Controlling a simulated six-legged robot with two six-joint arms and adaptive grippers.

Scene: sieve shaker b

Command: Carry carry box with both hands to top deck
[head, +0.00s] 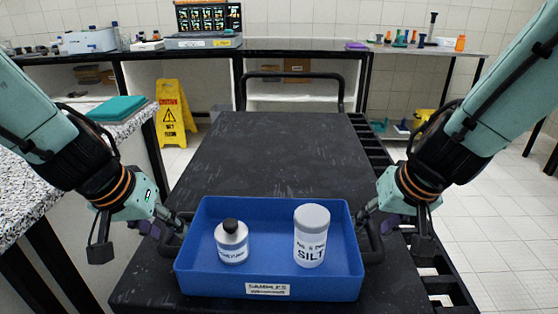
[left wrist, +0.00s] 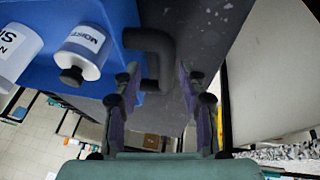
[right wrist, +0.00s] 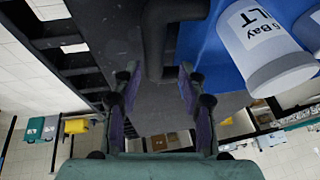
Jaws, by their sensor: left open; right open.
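The blue carry box (head: 205,284) rests at the near end of the black cart's top deck (head: 280,150). It holds a white bottle with a black cap (head: 232,245) and a white jar marked SILT (head: 311,240), both upright. My left gripper (head: 176,224) is open at the box's left handle; in the left wrist view the black handle (left wrist: 153,45) lies between its spread fingers (left wrist: 160,92). My right gripper (head: 368,216) is open at the right handle, which in the right wrist view (right wrist: 155,40) reaches between its fingers (right wrist: 158,92). Contact with the handles cannot be told.
The deck beyond the box is bare, up to the cart's push bar (head: 292,76). A speckled counter (head: 110,127) with a teal item stands at left. A yellow wet floor sign (head: 174,112) stands behind it. A bench (head: 290,46) runs along the back.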

